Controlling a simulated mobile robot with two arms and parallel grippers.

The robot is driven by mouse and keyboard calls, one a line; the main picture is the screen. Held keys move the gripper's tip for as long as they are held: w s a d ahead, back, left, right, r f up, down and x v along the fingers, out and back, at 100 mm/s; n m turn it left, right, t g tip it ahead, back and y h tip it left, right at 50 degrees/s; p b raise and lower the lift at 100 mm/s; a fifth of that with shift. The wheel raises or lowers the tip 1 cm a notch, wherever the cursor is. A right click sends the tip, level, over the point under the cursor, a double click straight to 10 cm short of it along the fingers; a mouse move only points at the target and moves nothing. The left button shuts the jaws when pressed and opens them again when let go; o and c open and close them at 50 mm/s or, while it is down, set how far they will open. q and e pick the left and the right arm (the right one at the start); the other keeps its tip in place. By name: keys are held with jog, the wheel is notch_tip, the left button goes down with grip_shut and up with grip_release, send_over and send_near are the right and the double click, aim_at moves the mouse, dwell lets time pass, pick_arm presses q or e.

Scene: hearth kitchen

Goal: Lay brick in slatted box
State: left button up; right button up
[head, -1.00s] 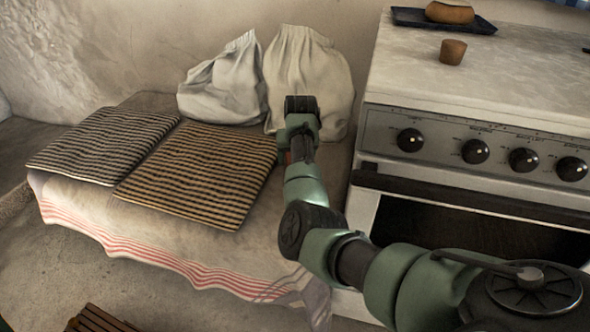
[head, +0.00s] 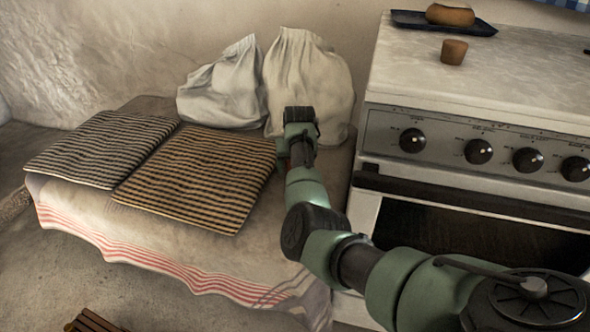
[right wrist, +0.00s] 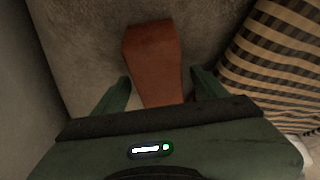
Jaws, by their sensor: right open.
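The reddish-brown brick (right wrist: 153,55) lies on the cloth-covered bench in the right wrist view. My right gripper (right wrist: 160,80) is open, with one finger on each side of the brick's near end; I cannot tell whether they touch it. In the head view my right arm reaches over the bench's right end, and its wrist hides most of the gripper (head: 284,158) and the brick. The slatted box (head: 92,322) shows only as brown wooden slats at the bottom left edge of the head view. My left gripper is not in view.
Two striped cushions (head: 200,178) lie on the bench (head: 180,240), left of my right arm. Two pale cloth sacks (head: 308,82) stand against the wall behind. A stove (head: 480,110) stands close on the right, with a small cup (head: 454,51) and a dark tray (head: 410,19) on top.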

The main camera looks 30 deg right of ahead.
jog(key=shift+f, duration=0.2)
dwell(0.5)
grip_shut()
jog(key=shift+r, duration=0.1)
